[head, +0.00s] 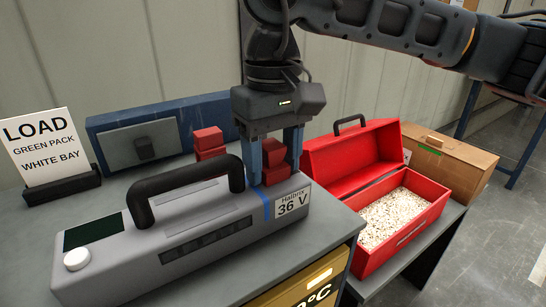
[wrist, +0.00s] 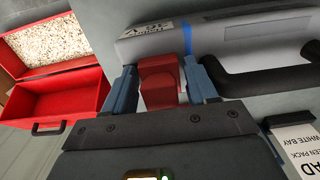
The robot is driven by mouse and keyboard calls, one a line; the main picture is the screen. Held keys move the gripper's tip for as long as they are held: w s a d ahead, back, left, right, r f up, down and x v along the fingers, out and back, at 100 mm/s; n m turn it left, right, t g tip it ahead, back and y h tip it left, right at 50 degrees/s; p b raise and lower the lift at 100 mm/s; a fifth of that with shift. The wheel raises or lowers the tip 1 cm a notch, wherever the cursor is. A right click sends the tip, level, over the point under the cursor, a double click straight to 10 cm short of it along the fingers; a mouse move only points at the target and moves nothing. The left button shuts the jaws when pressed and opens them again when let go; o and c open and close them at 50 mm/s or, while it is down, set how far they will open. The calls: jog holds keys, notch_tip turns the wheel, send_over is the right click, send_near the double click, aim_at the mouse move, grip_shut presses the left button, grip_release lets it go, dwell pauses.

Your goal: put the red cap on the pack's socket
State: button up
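A red cap (head: 274,152), stepped in shape, stands at the back of the grey pack (head: 180,245), near its labelled right end. My gripper (head: 273,172) points down with a finger on each side of this cap. In the wrist view, the cap (wrist: 160,82) sits between the fingertips (wrist: 160,68), with narrow gaps beside it, so the gripper looks open around it. The pack has a black handle, a blue stripe and a "36 V" label. I cannot make out its socket.
Another red stepped piece (head: 208,143) stands behind the pack, beside a blue-and-grey unit (head: 140,145). A "LOAD GREEN PACK WHITE BAY" sign (head: 45,150) stands left. An open red box (head: 400,237) of pale granules and a cardboard box (head: 450,160) stand right.

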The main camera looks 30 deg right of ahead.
jog(key=o, duration=0.3)
notch_tip(320, 180, up, 8)
jog(key=shift+f+b, duration=0.1)
jog(key=shift+b, duration=0.3)
notch_tip(320, 180, up, 6)
jog(key=p, duration=0.2)
jog(key=shift+p, duration=0.35)
dwell(0.8)
dwell(0.4)
